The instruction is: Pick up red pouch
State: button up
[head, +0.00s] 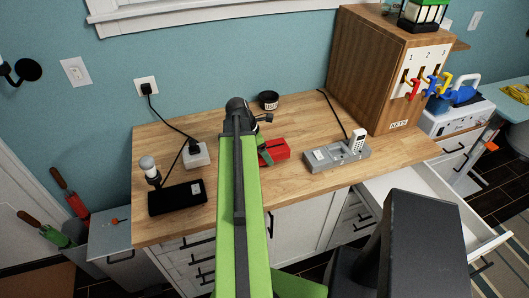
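A red object (279,149), which looks like the red pouch, lies on the wooden countertop near its middle. My green arm reaches over the counter from the bottom of the head view, and its dark end hides the area left of the red object. My gripper (264,146) is mostly hidden by the arm; a small green and dark part of it shows at the left edge of the red object. I cannot tell whether it touches the object or whether its fingers are apart.
A grey phone base with handset (340,153) stands to the right. A black box (177,197) and a white power block (196,154) are to the left. A black cup (268,100) stands behind. A wooden key cabinet (378,68) is at back right. An open drawer (425,195) juts out.

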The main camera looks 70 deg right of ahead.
notch_tip(320, 180, up, 3)
jog(key=shift+f+p, duration=0.1)
jog(key=shift+p, duration=0.65)
jog(key=s+r+p, duration=0.6)
jog(key=s, duration=0.5)
jog(key=shift+s, duration=0.35)
